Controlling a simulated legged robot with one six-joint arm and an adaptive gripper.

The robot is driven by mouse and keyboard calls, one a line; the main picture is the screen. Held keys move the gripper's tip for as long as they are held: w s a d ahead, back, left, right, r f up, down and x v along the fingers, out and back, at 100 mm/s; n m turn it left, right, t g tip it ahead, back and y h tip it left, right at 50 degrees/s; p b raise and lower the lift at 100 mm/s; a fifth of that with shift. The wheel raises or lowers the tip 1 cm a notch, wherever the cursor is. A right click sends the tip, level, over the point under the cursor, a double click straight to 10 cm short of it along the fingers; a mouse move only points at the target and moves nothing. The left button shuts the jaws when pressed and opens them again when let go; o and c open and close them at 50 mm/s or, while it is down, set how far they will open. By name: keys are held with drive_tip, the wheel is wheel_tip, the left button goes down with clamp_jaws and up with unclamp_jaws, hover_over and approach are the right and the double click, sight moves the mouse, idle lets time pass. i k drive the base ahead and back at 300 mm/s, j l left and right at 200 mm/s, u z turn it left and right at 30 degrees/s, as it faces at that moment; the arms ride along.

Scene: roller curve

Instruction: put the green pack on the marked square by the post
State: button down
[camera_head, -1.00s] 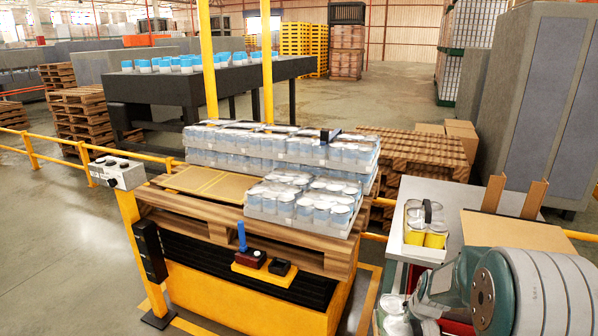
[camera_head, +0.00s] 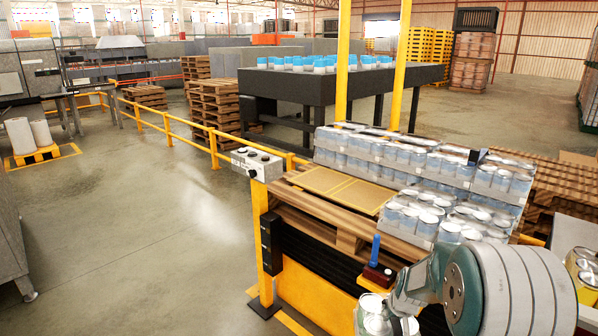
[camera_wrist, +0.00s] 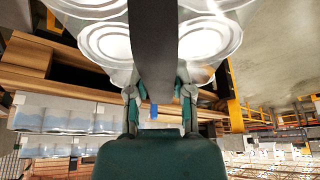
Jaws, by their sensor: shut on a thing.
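My gripper (camera_wrist: 158,95) is shut on the dark carrying strap of a pack of cans (camera_wrist: 105,42). In the head view my gripper (camera_head: 411,292) is partly hidden by my own arm, with the held pack (camera_head: 373,312) at the bottom edge, in front of the pallet stand. Round pale lids show; the pack's green colour is not clear. The pallet's cardboard top has yellow-outlined squares (camera_head: 357,195), bare and left of the stacked can trays. A yellow post (camera_head: 342,62) rises behind the pallet; another post (camera_head: 262,240) carries a control box at its left corner.
Shrink-wrapped can trays (camera_head: 400,160) fill the pallet's back and right. A blue upright lever (camera_head: 375,248) stands at its front edge. The control box (camera_head: 257,163) sits left. A yellow pack (camera_head: 584,270) is at the right edge. Open floor (camera_head: 160,240) lies left.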

sight(319, 181)
drive_tip(key=i+j+u, duration=0.2)
drive_tip(key=u, duration=0.3)
drive_tip(key=i+j+u, duration=0.2)
drive_tip(key=u, duration=0.25)
drive_tip(key=i+j+u, duration=0.15)
drive_tip(key=i+u, duration=0.2)
drive_tip(key=i, duration=0.6)
drive_tip(key=i+z, duration=0.45)
drive_tip(key=i+j+z, duration=0.2)
drive_tip(key=z, duration=0.25)
drive_tip(key=i+j+z, duration=0.25)
drive_tip(key=z, duration=0.2)
drive_tip(key=i+j+z, duration=0.2)
drive_tip(key=j+z, duration=0.2)
drive_tip(key=i+j+z, duration=0.15)
drive_tip(key=j+z, duration=0.3)
drive_tip(key=i+j+z, duration=0.1)
drive_tip(key=j+z, duration=0.35)
